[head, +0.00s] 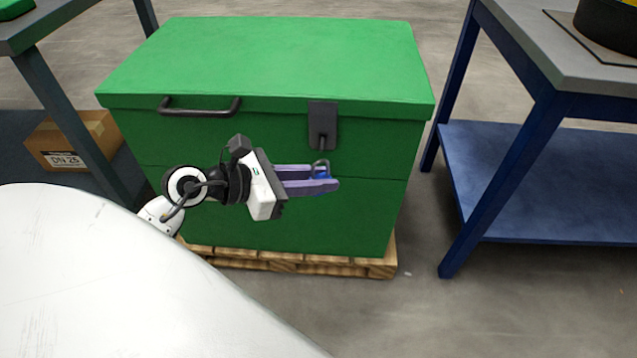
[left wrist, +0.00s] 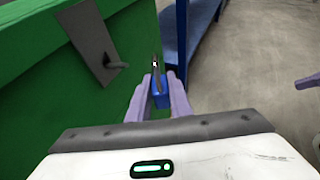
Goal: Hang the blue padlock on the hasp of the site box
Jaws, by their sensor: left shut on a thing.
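The site box (head: 270,150) is a large green chest with its lid down. Its dark hasp (head: 323,120) hangs on the front, right of the middle; it also shows in the left wrist view (left wrist: 88,38) with a staple sticking out. My left gripper (head: 322,180) is in front of the box, below the hasp, with its fingers pointing right. It is shut on the blue padlock (head: 321,173), whose grey shackle points up. In the left wrist view the padlock (left wrist: 160,98) sits between the purple fingertips, apart from the hasp.
The box stands on a wooden pallet (head: 290,262). A blue workbench (head: 540,180) is at the right and a grey table (head: 40,30) at the left, with a cardboard box (head: 75,142) under it. A dark handle (head: 200,112) juts from the box front, left of the hasp.

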